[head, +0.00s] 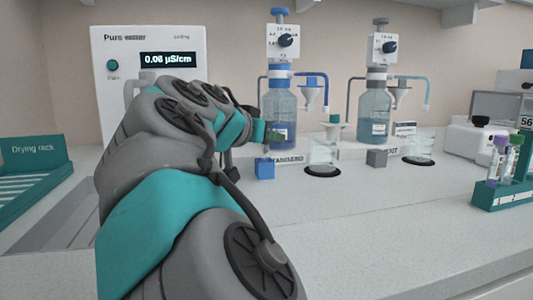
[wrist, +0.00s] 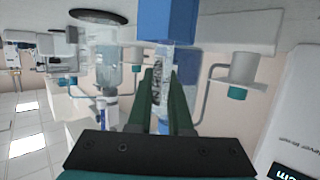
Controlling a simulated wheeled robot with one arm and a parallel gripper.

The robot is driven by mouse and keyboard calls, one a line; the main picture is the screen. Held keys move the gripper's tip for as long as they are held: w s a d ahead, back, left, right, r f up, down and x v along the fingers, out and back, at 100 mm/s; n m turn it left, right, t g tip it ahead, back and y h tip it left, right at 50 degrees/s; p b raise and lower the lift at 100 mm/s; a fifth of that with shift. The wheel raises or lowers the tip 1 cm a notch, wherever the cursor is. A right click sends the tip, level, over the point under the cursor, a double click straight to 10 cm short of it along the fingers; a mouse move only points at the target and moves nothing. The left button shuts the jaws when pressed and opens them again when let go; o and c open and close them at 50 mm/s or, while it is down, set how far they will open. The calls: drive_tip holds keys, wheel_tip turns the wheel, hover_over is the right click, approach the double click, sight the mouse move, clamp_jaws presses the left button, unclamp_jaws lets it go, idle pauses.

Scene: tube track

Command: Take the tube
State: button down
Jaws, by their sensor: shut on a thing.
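My gripper (wrist: 168,74) has its two dark green fingers closed around a clear, narrow tube (wrist: 163,60) in the wrist view, which looks upside down. Dark markings show beside one finger. A blue block (wrist: 168,18) is at the tube's end in that view. I cannot tell whether the tube sits in it. In the head view my gripper (head: 271,135) is just above the blue block (head: 264,168), in front of the STANDARD dispenser bottle (head: 279,113). My arm and fingers hide most of the tube there.
A second bottle (head: 375,115) stands right, with a grey block (head: 376,158) in front. Glass beakers (head: 323,155) stand on dark pads. A teal rack (head: 505,192) with capped tubes is at the far right. The drying rack (head: 38,180) is at left. The front right counter is clear.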

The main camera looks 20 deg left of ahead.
drive_tip(key=shift+r, duration=0.1)
wheel_tip(320, 180, up, 10)
drive_tip(key=p, duration=0.6)
